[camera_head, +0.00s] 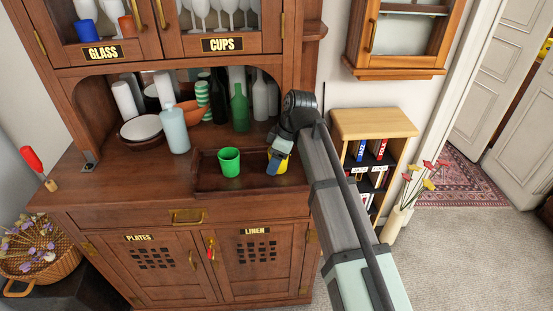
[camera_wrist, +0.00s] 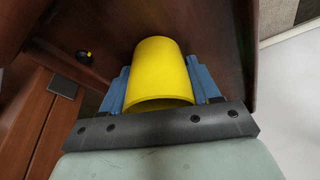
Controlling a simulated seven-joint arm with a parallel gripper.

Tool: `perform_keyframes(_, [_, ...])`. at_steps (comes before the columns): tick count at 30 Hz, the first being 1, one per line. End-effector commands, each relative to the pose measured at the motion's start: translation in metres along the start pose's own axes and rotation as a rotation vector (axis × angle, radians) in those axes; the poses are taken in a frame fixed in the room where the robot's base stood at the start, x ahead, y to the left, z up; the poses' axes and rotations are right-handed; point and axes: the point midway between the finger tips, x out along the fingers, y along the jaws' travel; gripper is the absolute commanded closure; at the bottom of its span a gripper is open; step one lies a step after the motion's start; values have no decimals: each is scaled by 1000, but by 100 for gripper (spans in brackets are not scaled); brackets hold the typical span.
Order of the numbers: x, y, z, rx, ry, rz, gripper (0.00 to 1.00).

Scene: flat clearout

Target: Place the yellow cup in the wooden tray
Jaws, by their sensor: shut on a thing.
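The yellow cup (camera_head: 281,154) is held at the right end of the wooden tray (camera_head: 206,176) on the cabinet counter. My gripper (camera_head: 277,162) is shut on it, and its fingers partly hide the cup in the head view. In the wrist view the yellow cup (camera_wrist: 160,70) lies between the two blue fingers of my gripper (camera_wrist: 160,85). I cannot tell whether the cup touches the tray floor. A green cup (camera_head: 229,163) stands upright in the tray, left of my gripper.
A low bookshelf (camera_head: 374,125) stands right of the cabinet. A red-handled tool (camera_head: 33,160) is at the counter's left end.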

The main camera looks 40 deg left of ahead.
Motion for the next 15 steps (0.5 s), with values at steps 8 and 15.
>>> perform_keyframes(8, [1, 0, 0, 0, 0, 0, 16])
perform_keyframes(15, [0, 0, 0, 0, 0, 0, 13])
